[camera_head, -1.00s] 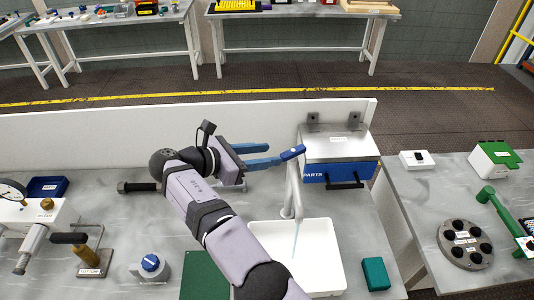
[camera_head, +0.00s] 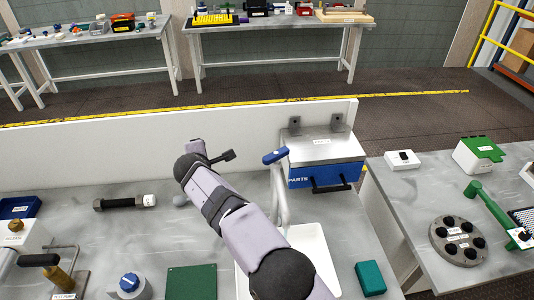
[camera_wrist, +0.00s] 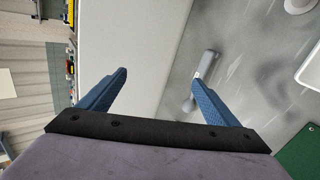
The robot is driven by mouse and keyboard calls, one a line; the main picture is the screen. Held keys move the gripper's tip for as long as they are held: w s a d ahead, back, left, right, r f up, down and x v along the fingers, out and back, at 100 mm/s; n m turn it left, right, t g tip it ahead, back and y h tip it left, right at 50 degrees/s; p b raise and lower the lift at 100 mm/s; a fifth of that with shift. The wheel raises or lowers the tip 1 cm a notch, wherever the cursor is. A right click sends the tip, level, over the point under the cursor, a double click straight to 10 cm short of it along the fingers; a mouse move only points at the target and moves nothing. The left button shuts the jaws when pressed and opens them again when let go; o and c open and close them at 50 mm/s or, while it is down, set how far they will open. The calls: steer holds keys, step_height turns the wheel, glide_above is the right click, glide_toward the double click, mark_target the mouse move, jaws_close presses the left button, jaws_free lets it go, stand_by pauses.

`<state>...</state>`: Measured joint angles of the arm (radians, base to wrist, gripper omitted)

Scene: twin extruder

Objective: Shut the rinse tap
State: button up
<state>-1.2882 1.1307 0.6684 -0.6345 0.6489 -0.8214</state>
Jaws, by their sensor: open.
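The rinse tap (camera_head: 280,190) is a pale upright pipe with a blue lever (camera_head: 275,156) on top, at the back of the white basin (camera_head: 324,262). The lever slants up to the right. My arm hides its spout, part of the basin and any water there. My gripper's fingers are hidden in the head view, behind my wrist left of the tap. In the wrist view my gripper (camera_wrist: 155,93) is open and empty, its two blue fingers wide apart. They are clear of the tap lever, which is not visible in that view.
A grey rod-like object (camera_wrist: 205,65) lies on the bench beyond my fingers. The low white back wall (camera_head: 100,158) runs behind. A blue parts box (camera_head: 325,172) stands right of the tap. A green mat (camera_head: 191,282) is in front.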

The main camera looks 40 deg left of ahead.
mark_target(279, 156)
steer(key=w+d+r+m+y+b, duration=0.1)
steer(key=w+d+r+m+y, duration=0.15)
steer(key=r+m+y, duration=0.4)
steer(key=w+d+r+m+y+b, duration=0.1)
steer(key=w+r+m+y+b, duration=0.2)
steer(key=r, duration=0.7)
steer(key=w+d+f+m, duration=0.1)
steer(key=d+f, duration=0.2)
steer(key=d, duration=0.3)
steer(key=w+d+f+m+g, duration=0.1)
steer(key=d+f, duration=0.2)
steer(key=d, duration=0.3)
steer(key=w+d+f+m+y, duration=0.1)
steer(key=d+f+m, duration=0.1)
steer(key=d, duration=0.5)
steer(key=shift+w+f+g, duration=0.1)
steer(key=shift+f+g, duration=0.3)
steer(key=shift+f, duration=0.05)
steer(key=p+x, duration=0.3)
steer(key=x, duration=0.4)
steer(key=shift+a+p, duration=0.3)
steer(key=shift+p, duration=0.1)
